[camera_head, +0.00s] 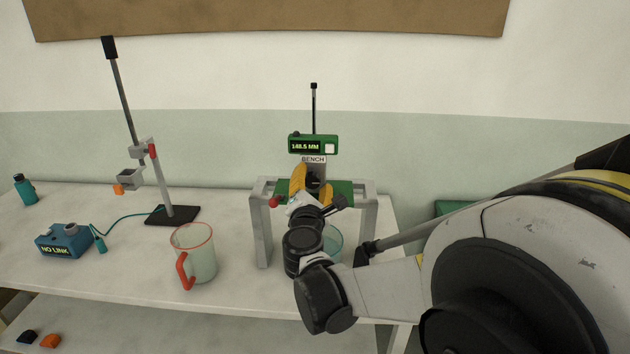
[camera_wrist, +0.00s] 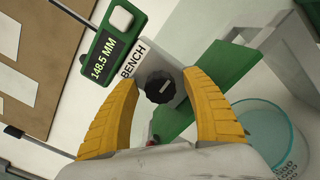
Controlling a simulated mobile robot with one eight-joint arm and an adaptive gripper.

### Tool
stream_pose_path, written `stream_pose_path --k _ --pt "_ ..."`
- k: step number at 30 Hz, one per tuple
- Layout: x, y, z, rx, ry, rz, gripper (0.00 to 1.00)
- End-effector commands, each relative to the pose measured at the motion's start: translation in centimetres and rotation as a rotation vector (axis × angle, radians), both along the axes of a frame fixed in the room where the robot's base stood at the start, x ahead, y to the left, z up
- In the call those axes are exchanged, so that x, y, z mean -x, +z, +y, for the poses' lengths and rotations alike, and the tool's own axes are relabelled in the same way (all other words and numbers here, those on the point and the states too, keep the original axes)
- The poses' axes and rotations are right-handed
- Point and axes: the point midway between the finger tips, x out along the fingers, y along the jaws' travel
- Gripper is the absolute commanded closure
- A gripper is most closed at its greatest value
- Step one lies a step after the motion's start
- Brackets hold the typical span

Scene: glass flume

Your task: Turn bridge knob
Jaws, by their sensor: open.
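The black ridged bridge knob (camera_wrist: 160,87) is on the grey plate below the BENCH label in the wrist view. My gripper (camera_wrist: 160,78) is open, its two yellow fingers on either side of the knob; I cannot tell whether they touch it. In the head view my gripper (camera_head: 312,181) is at the bridge, and my wrist hides much of the bridge's middle. The bridge (camera_head: 262,236) is a grey frame with a green crosspiece. Its green display (camera_head: 304,146) reads 148.5 MM, also in the wrist view (camera_wrist: 103,60).
A clear vessel (camera_head: 333,243) stands under the bridge, partly behind my wrist. A clear jug with a red handle (camera_head: 196,254) stands left of it. Farther left are a blue NO LINK box (camera_head: 64,243) and a rod stand (camera_head: 172,215). The white bench front is mostly clear.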

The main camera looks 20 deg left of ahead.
Motion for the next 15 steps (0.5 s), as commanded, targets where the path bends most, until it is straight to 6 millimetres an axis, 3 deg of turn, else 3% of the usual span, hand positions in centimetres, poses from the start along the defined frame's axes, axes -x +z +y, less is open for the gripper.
stream_pose_path --k 1,2,6,15 --pt "0.02 0.01 0.00 0.000 0.000 0.000 0.44" --pt "0.02 0.01 0.00 0.000 0.000 0.000 0.51" --pt "0.04 0.00 0.00 0.000 0.000 0.000 0.94" --pt "0.02 -0.03 0.01 -0.040 0.000 0.010 0.97"
